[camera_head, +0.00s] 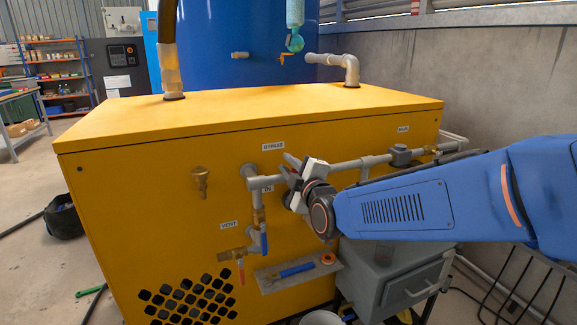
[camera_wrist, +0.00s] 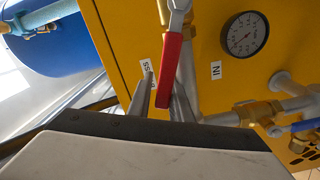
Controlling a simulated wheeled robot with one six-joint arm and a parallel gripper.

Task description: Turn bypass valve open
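The bypass valve's red lever (camera_wrist: 172,65) hangs from its silver hub near the top of the wrist view, close to the partly hidden BYPASS label (camera_wrist: 147,72). The BYPASS label (camera_head: 273,146) also shows on the yellow cabinet in the head view, but the lever is hidden there behind my gripper. My gripper (camera_head: 290,164) is at the pipe just below and right of that label. In the wrist view my gripper's fingers (camera_wrist: 164,80) stand apart on either side of the lever's free end. A narrow gap shows on the left side; contact on the right is unclear.
A pressure gauge (camera_wrist: 244,33) and the IN label (camera_wrist: 215,70) lie right of the lever. A blue-handled valve (camera_head: 264,243) and the orange-handled vent valve (camera_head: 240,268) sit below. A grey pipe (camera_head: 345,165) runs right, beside my arm. A brass fitting (camera_head: 200,183) protrudes at left.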

